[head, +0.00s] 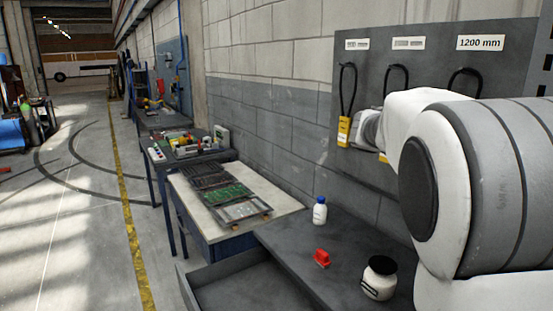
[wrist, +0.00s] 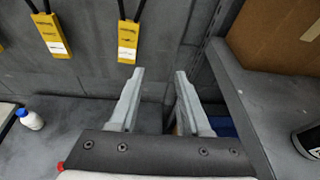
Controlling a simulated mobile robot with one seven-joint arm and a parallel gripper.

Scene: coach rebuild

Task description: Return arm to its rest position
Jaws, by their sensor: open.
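My gripper (wrist: 159,76) shows in the wrist view with its two grey fingers apart and nothing between them. It points toward the grey wall panel, to the right of a yellow tag (wrist: 128,40) and a second yellow tag (wrist: 49,33). In the head view my white and grey arm fills the right side and reaches toward the panel (head: 350,88). The fingers are hidden there behind the arm. One yellow tag (head: 343,131) hangs from a black loop just left of the arm's far end.
A dark bench (head: 285,247) below holds a white bottle with blue cap (head: 320,212), a red object (head: 322,258) and a black-lidded jar (head: 379,279). In the wrist view a grey shelf (wrist: 262,98) with a brown board (wrist: 280,35) stands close right. The floor at left is open.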

